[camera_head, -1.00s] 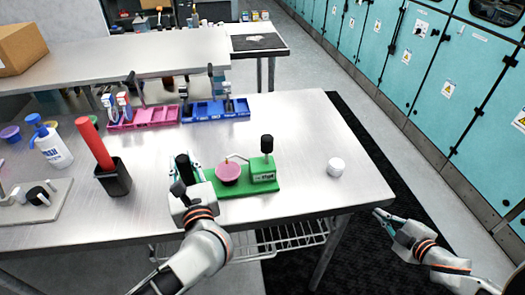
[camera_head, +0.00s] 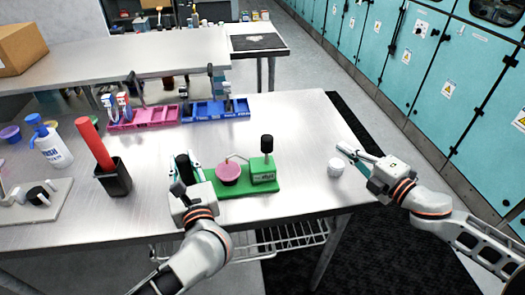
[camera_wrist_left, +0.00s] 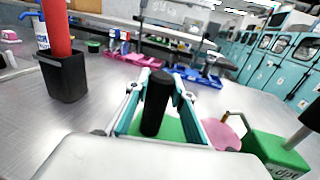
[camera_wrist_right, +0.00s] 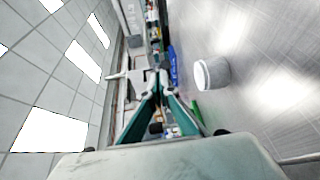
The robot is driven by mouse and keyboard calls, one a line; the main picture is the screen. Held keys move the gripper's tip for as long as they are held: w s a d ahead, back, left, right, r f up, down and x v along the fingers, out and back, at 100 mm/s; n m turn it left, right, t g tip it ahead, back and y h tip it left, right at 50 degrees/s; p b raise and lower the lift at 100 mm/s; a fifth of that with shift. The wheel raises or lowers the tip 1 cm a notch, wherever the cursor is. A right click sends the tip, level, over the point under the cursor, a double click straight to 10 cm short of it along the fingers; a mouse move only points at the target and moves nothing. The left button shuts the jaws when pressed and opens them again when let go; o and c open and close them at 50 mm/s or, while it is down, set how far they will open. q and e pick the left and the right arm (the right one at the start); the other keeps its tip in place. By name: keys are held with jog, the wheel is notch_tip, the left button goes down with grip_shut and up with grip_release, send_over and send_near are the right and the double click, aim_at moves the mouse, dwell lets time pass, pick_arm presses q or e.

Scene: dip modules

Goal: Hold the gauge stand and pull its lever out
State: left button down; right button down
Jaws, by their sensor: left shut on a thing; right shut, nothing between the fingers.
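The gauge stand has a green base (camera_head: 232,189) with a pink round disc (camera_head: 228,173), a green block (camera_head: 263,170) and a black knob (camera_head: 267,143) on a stem above the block. A thin pale rod runs between disc and block. My left gripper (camera_head: 188,170) is shut on the upright black handle (camera_wrist_left: 155,103) at the base's left end; it shows between the fingers in the left wrist view. My right gripper (camera_head: 355,155) is shut and empty, right of the stand, above the table's right side. I cannot tell which part is the lever.
A white jar (camera_head: 336,168) stands just below my right gripper. A black cup (camera_head: 115,178) with a red stick is left of the stand. Pink (camera_head: 145,117) and blue (camera_head: 215,110) trays lie behind. The table between stand and jar is clear.

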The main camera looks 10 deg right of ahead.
jog(key=n+y, duration=0.1)
jog(key=y, duration=0.1)
send_near(267, 151)
jog(key=w+d, duration=0.5)
jog(key=s+a+r+n+g+y, duration=0.1)
jog(key=s+a, duration=0.5)
jog(key=a, duration=0.3)
jog(key=shift+s+a+y, duration=0.15)
jog(key=shift+s+y, duration=0.15)
jog(key=shift+s, duration=0.05)
jog(key=shift+r, duration=0.15)
jog(key=shift+w+a, duration=0.3)
jog(key=shift+w, duration=1.25)
jog(key=shift+w+a, duration=0.3)
jog(key=shift+w, duration=1.25)
jog(key=shift+w+a, duration=0.25)
jog(key=shift+w, duration=1.35)
